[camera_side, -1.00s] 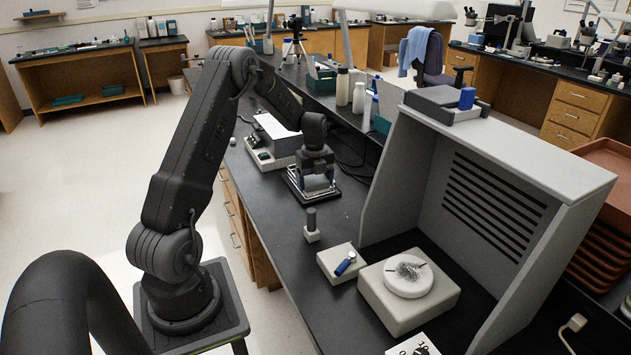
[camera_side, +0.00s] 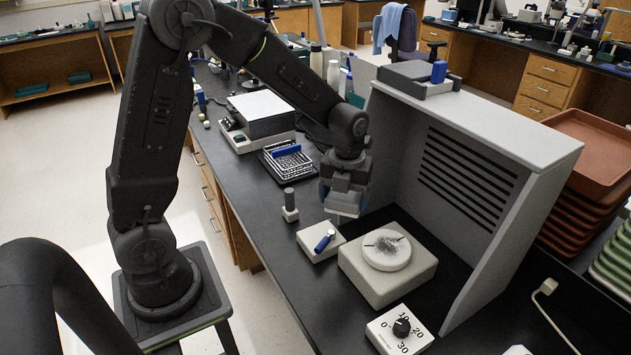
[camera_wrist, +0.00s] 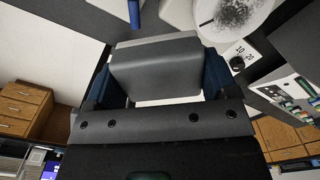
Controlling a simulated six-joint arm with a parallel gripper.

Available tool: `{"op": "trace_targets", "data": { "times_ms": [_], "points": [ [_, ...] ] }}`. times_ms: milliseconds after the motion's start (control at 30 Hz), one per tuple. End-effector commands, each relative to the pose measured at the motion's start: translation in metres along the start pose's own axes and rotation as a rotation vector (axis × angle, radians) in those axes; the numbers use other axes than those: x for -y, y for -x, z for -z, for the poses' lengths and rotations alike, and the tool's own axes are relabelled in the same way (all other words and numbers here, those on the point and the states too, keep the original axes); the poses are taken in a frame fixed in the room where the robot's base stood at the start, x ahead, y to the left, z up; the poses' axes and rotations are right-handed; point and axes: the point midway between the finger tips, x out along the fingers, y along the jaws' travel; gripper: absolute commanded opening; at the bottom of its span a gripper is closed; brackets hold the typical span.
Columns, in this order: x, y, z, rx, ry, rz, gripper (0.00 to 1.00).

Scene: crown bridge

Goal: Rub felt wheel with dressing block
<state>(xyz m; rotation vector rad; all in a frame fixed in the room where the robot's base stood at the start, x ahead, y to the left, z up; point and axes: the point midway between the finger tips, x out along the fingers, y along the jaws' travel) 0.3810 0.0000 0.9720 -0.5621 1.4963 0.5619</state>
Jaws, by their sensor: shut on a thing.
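My gripper (camera_side: 344,204) is shut on a block, which I take for the dressing block. It shows pale under the fingers in the side view and as a grey block (camera_wrist: 155,68) between the blue finger pads in the wrist view. The felt wheel (camera_side: 378,258) is a white disc with a dark grey, fuzzy smudge, lying flat on a beige base (camera_side: 362,280). The gripper is in the air, behind and left of the wheel, apart from it. In the wrist view part of the wheel (camera_wrist: 207,28) shows at the top.
A small pale stand with a blue-handled item (camera_side: 324,243) sits left of the wheel base. A dark cylinder on a foot (camera_side: 290,200) stands behind it. A dial box (camera_side: 402,328) sits in front. A grey hood (camera_side: 480,190) walls the right. A wire rack (camera_side: 288,160) lies behind.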

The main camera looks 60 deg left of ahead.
Motion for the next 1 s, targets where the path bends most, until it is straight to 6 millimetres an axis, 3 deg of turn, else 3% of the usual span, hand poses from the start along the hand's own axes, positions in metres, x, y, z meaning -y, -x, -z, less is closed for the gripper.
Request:
{"op": "trace_targets", "data": {
  "times_ms": [33, 200, 400, 667, 1000],
  "points": [
    [0.022, -0.002, 0.004, 0.0, -0.019, 0.0, 0.61],
    [0.084, -0.004, 0.012, 0.0, -0.025, 0.0, 0.61],
    [0.126, -0.002, 0.023, 0.0, -0.02, 0.0, 0.61],
    [0.135, -0.008, 0.025, -0.001, -0.016, -0.001, 0.61],
    [0.134, -0.037, 0.025, -0.003, -0.016, -0.003, 0.61]
  ]
}}
